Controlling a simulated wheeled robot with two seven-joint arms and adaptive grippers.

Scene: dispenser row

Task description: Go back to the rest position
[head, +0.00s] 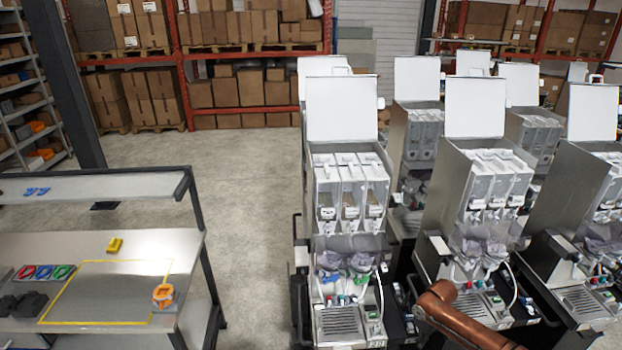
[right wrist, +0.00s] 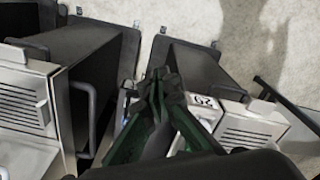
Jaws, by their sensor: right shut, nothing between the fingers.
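My right gripper (right wrist: 163,76) shows in the right wrist view with its dark fingers together and nothing between them. It hangs over grey and black machine housings, apart from or in front of them; I cannot tell how near. In the head view only a copper-coloured link of my right arm shows at the bottom right, in front of the dispensers; the fingers are not visible there. My left gripper is in neither view. The nearest dispenser (head: 345,205) stands upright with its white lid raised, beside a second dispenser (head: 475,205) to its right.
A workbench (head: 190,262) stands at the left with a yellow block (head: 114,245), an orange item (head: 163,296) and coloured pieces on it. Clear concrete floor (head: 240,190) lies between bench and dispensers. Racks of cardboard boxes (head: 235,92) stand at the back.

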